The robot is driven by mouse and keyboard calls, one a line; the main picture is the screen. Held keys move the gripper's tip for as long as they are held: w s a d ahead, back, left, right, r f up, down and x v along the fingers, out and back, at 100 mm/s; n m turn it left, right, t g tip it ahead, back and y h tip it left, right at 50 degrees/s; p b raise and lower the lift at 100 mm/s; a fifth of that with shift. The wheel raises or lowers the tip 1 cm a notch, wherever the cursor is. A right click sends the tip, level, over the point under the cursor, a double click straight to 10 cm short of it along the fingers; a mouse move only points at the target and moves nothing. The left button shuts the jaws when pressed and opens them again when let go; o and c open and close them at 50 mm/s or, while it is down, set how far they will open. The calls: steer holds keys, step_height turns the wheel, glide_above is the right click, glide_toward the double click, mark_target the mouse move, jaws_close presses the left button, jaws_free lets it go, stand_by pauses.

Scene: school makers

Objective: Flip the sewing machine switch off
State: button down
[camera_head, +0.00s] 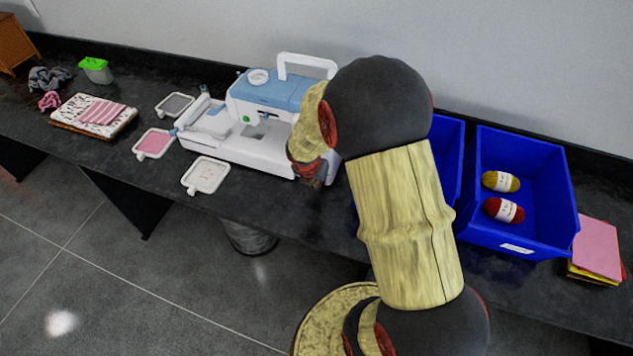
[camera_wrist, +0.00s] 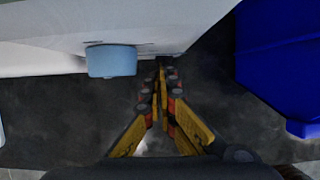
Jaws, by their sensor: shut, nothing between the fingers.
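The white and blue sewing machine (camera_head: 262,108) stands on the dark table, and my arm hides its right end in the head view. In the wrist view its white side (camera_wrist: 95,25) fills the upper left. A light blue part (camera_wrist: 111,60) sticks out from that side; I cannot tell whether it is the switch. My gripper (camera_wrist: 161,70) is shut and empty. Its fingertips are close to the machine's lower edge, just right of the blue part and apart from it. In the head view my gripper (camera_head: 312,175) is at the machine's right end, partly hidden.
A blue bin (camera_head: 545,165) with two yarn balls stands at the right, beside another blue bin (camera_head: 450,150). A bin wall (camera_wrist: 285,60) is close right of my gripper. Small trays (camera_head: 205,175) lie left of the machine. Folded cloth (camera_head: 95,113) lies further left.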

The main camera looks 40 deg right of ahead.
steer(key=shift+r, duration=0.15)
steer(key=shift+r+p, duration=0.65)
steer(key=shift+p, duration=0.25)
